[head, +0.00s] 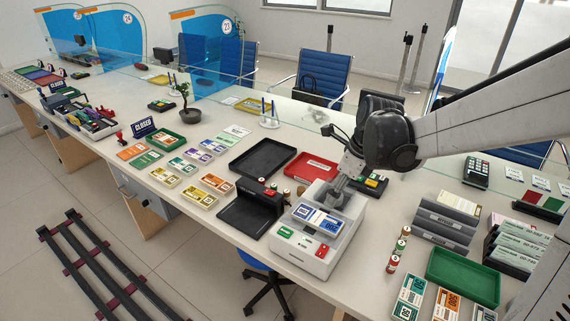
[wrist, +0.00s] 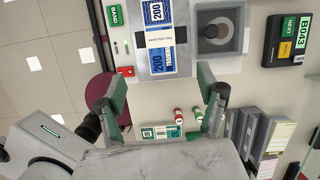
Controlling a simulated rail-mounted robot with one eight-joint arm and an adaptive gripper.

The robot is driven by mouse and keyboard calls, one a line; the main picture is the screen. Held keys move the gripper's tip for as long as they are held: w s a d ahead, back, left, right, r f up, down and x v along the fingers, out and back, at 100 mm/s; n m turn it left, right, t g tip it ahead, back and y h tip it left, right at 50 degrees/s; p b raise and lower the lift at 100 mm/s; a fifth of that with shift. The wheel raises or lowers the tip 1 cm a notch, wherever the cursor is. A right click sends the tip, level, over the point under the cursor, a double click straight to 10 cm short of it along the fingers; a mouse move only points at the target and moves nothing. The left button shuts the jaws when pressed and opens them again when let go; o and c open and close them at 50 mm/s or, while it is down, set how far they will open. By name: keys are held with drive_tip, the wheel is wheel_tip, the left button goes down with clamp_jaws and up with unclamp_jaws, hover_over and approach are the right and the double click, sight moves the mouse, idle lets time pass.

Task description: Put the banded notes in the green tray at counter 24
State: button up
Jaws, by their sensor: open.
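One green tray (head: 463,277) is at the front right; another (head: 168,139) is by the CLOSED sign at left. The 24 sign (head: 127,18) is on a far blue divider.
A black tray (head: 263,158) and a red tray (head: 310,167) lie behind the machine. A black device (head: 250,207) stands at its left. Note stacks (head: 200,195), a potted plant (head: 188,105) and a stamp rack (head: 88,117) line the counter leftward. Grey file holders (head: 446,221) stand at right.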

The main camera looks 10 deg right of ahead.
hover_over(318, 218)
drive_tip(key=s+d, duration=0.2)
drive_tip(key=shift+m, duration=0.3)
drive_tip(key=x, duration=0.5)
drive_tip(key=s+d+x, duration=0.1)
drive_tip(key=x, duration=0.2)
drive_tip(key=shift+s+f, duration=0.1)
drive_tip(key=shift+f, duration=0.25)
drive_tip(key=shift+x, duration=2.55)
drive_tip(key=c, duration=1.4)
drive_tip(key=shift+o, duration=0.2)
drive_tip(key=shift+r, duration=0.1)
